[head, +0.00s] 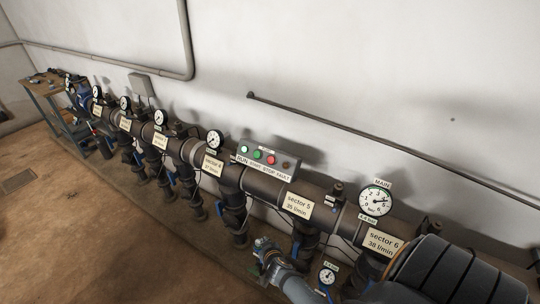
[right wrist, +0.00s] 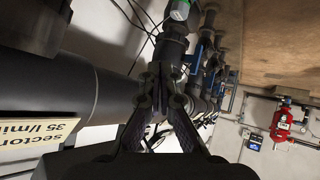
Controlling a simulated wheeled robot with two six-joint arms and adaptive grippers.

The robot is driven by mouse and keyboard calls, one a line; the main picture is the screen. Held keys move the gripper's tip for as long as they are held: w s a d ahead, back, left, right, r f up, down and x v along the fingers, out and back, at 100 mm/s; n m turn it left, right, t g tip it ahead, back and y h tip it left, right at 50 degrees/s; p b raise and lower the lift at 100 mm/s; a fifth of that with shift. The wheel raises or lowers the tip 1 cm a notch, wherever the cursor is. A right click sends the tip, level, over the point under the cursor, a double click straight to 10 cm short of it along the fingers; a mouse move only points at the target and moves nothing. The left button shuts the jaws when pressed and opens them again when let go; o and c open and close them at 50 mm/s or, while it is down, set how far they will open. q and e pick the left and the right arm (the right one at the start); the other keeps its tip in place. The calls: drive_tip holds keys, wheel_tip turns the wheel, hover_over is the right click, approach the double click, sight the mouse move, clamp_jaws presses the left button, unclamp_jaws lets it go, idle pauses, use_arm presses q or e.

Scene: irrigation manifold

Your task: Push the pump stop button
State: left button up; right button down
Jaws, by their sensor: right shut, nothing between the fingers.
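The pump control panel (head: 266,163) is a grey box on top of the pipe, with RUN, START, STOP and FAULT labels. Its red STOP button (head: 270,159) sits between the green START button (head: 256,154) and the dark FAULT lamp (head: 285,165). The RUN lamp (head: 244,149) is green. My right gripper (head: 262,247) is below and in front of the pipe, well apart from the panel. In the right wrist view its fingers (right wrist: 160,85) are together and empty. The button cannot be made out there. My left gripper is out of view.
The thick dark pipe (head: 262,186) runs along the wall with gauges and valve branches. The sector 5 label (head: 298,204) is right of the panel; it shows inverted in the right wrist view (right wrist: 30,133). The MAIN gauge (head: 375,201) stands further right. Open floor (head: 90,230) lies at left.

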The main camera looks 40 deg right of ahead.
sight(271, 160)
drive_tip(key=w+r+m+t+h+p, duration=0.1)
drive_tip(key=w+r, duration=0.1)
drive_tip(key=r, duration=0.8)
drive_tip(key=w+d+r+m+t+h+p, duration=0.1)
drive_tip(key=w+r+t+p, duration=0.1)
drive_tip(key=r, duration=0.9)
drive_tip(key=w+d+r+m+t+h+p, duration=0.1)
drive_tip(key=w+r, duration=0.3)
drive_tip(key=r, duration=0.7)
drive_tip(key=shift+w+d+r+t+h+p, duration=0.15)
drive_tip(key=shift+w+r+t+h+p, duration=0.1)
drive_tip(key=shift+t+h+p, duration=0.35)
drive_tip(key=shift+d+f+y, duration=0.1)
drive_tip(key=shift+f+y, duration=0.05)
drive_tip(key=shift+y, duration=0.15)
drive_tip(key=shift+w+d+f+b, duration=0.5)
drive_tip(key=shift+d+f+b, duration=0.15)
drive_tip(key=shift+d, duration=0.5)
drive_tip(key=shift+w+d+f+b, duration=0.5)
drive_tip(key=shift+d+f, duration=0.3)
drive_tip(key=shift+d, duration=0.35)
drive_tip(key=shift+w+d+f+b, duration=0.5)
drive_tip(key=shift+d+f+b, duration=0.15)
drive_tip(key=shift+d, duration=0.5)
drive_tip(key=shift+f, duration=0.1)
